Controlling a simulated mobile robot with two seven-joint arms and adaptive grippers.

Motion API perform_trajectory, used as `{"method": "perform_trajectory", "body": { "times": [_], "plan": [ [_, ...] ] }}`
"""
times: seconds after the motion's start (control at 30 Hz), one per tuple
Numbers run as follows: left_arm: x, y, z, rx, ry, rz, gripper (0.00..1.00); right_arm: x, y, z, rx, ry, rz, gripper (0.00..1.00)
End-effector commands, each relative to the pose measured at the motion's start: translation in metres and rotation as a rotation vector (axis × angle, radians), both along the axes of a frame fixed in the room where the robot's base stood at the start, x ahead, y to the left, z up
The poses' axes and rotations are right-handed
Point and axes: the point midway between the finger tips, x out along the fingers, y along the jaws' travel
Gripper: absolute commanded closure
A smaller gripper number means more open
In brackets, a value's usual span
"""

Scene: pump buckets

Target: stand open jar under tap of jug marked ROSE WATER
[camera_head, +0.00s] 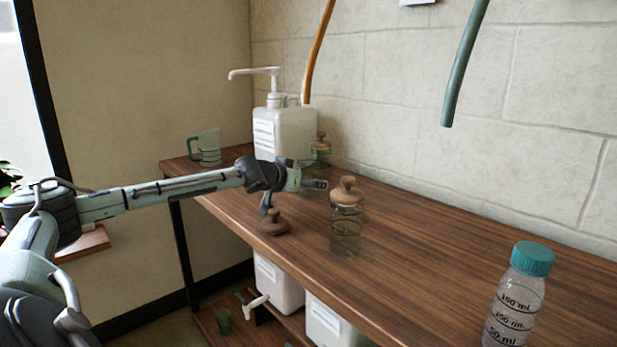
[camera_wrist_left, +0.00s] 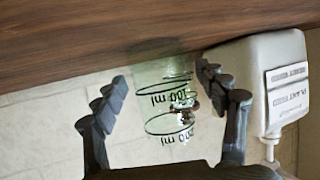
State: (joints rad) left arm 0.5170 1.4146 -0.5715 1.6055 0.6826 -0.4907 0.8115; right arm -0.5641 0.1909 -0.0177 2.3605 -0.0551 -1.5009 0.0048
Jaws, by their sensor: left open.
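My left gripper (camera_head: 312,178) is open at the back of the counter, beside a white pump jug (camera_head: 285,132). In the left wrist view, a clear greenish vessel (camera_wrist_left: 165,110) with ml marks stands between the spread fingers. I cannot tell whether the fingers touch it or whether it is the open jar. I cannot read ROSE WATER on any label. My right gripper is out of view.
A jar with a wooden knob lid (camera_head: 346,222) stands just right of my gripper. Another wooden-lidded jar (camera_head: 320,148) is behind. A measuring jug (camera_head: 207,147) is at the far left, a teal-capped bottle (camera_head: 517,300) at the right. The counter between is clear.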

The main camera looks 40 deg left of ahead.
Motion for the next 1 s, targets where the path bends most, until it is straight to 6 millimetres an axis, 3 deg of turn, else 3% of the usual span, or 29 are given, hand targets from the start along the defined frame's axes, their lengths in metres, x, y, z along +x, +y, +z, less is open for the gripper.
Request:
{"method": "perform_trajectory", "body": {
  "times": [0.13, 0.37, 0.9, 1.0],
  "plan": [
    [0.0110, 0.0020, -0.0031, 0.000, -0.001, -0.001, 0.27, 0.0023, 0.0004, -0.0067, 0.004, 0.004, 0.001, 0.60],
    [0.0115, 0.0027, -0.0047, 0.002, 0.000, -0.001, 0.27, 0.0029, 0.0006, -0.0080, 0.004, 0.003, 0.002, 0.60],
    [0.0112, 0.0027, -0.0045, 0.002, 0.000, -0.001, 0.93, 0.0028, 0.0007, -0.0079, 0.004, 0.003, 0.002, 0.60],
    [0.0115, 0.0028, -0.0028, 0.002, -0.002, -0.001, 0.99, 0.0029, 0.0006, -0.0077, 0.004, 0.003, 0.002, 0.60]
  ]
}}
